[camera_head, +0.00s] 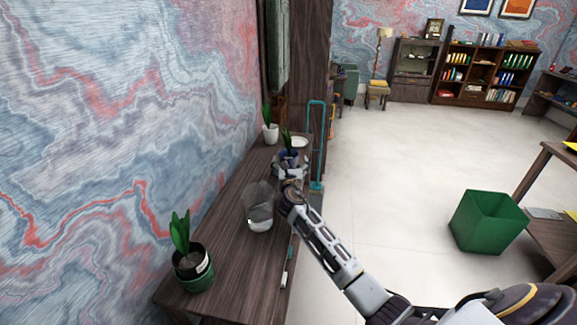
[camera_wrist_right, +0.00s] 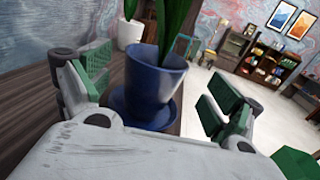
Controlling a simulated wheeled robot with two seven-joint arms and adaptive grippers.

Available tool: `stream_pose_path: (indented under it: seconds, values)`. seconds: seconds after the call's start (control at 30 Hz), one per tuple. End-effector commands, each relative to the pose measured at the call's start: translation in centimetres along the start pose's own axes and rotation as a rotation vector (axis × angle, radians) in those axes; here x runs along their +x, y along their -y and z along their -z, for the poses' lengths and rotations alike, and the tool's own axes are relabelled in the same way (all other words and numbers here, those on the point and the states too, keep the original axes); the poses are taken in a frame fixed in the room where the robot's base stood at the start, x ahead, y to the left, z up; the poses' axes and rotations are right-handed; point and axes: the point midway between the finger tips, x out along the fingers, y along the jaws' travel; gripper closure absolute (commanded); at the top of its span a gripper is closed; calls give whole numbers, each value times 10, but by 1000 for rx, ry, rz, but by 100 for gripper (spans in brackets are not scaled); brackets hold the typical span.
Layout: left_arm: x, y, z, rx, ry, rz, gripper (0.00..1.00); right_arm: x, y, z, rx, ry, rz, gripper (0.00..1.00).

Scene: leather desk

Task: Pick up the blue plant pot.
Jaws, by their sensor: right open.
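The blue plant pot (camera_wrist_right: 153,85) stands upright on a blue saucer (camera_wrist_right: 124,101), with green leaves rising out of it. In the head view the blue pot (camera_head: 288,156) is on the dark wooden desk (camera_head: 228,232), partly hidden by my right gripper (camera_head: 290,172). In the right wrist view my right gripper (camera_wrist_right: 160,90) is open, with one green-padded finger on each side of the pot. My left gripper is not in view.
A clear glass container (camera_head: 258,208) stands on the desk nearer than the pot. A dark green plant pot (camera_head: 195,270) stands at the near end. A green bin (camera_head: 487,222) is on the floor.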

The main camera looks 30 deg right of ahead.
Motion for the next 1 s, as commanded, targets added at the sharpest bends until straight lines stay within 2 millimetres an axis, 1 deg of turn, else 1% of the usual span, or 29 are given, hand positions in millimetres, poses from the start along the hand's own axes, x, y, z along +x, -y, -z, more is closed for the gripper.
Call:
stream_pose_path:
  seconds: [0.2, 0.37, 0.5, 0.6, 0.8, 1.0]
  values:
    - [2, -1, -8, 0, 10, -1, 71, 0, 0, 0, 0, 0, 0, 8]
    - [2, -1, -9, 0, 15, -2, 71, 6, -1, 1, 0, 1, 0, 8]
    - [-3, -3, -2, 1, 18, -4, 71, 17, -3, 2, 0, 1, 1, 8]
    - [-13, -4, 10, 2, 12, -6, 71, 24, -4, 2, 0, 1, 0, 8]
    - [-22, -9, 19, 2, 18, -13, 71, 41, -5, 3, 0, 0, 1, 8]
    - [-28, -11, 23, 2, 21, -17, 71, 51, -5, 3, 0, 1, 0, 8]
